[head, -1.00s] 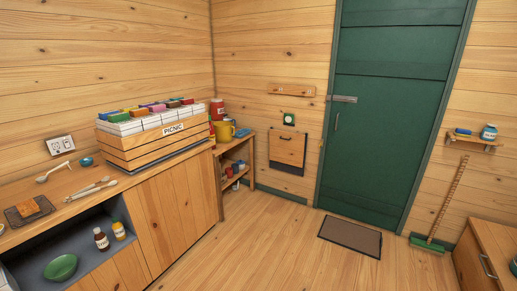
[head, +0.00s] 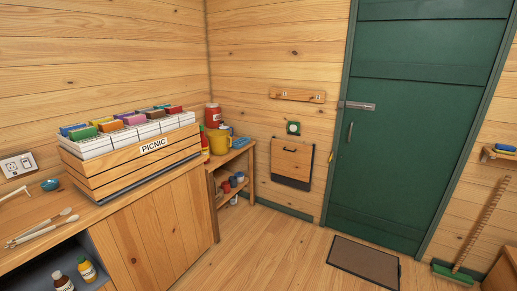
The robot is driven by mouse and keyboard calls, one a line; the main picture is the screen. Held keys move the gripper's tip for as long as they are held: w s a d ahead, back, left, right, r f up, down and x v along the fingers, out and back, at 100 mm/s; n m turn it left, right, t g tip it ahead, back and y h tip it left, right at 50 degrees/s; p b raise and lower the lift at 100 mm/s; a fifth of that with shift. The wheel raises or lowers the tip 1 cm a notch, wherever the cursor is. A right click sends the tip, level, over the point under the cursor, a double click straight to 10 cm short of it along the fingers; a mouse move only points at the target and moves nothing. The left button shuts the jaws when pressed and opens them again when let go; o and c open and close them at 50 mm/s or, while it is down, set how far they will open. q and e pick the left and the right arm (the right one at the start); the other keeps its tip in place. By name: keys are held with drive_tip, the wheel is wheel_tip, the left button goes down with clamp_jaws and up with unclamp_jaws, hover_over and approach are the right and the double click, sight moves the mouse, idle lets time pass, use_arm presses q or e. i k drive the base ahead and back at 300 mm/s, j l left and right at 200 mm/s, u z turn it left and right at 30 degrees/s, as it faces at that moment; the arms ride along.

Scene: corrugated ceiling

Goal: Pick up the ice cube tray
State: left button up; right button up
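I cannot make out an ice cube tray in the head view. A wooden crate marked PICNIC (head: 101,187) stands on the counter at the left, filled with white boxes with coloured tops (head: 128,125). Neither of my grippers is in view.
A corner shelf (head: 249,158) holds a yellow pitcher (head: 219,141) and a red-lidded jar (head: 213,116). The floor (head: 268,256) is open up to the doormat (head: 363,262) and green door (head: 425,130).

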sight(240, 142)
drive_tip(key=i, duration=1.8)
drive_tip(key=i+j+z, duration=0.1)
drive_tip(key=i+z, duration=0.15)
drive_tip(key=i, duration=0.3)
drive_tip(key=i+j+z, duration=0.3)
drive_tip(key=i, duration=0.25)
drive_tip(key=i+j+z, duration=0.25)
drive_tip(key=i, duration=0.25)
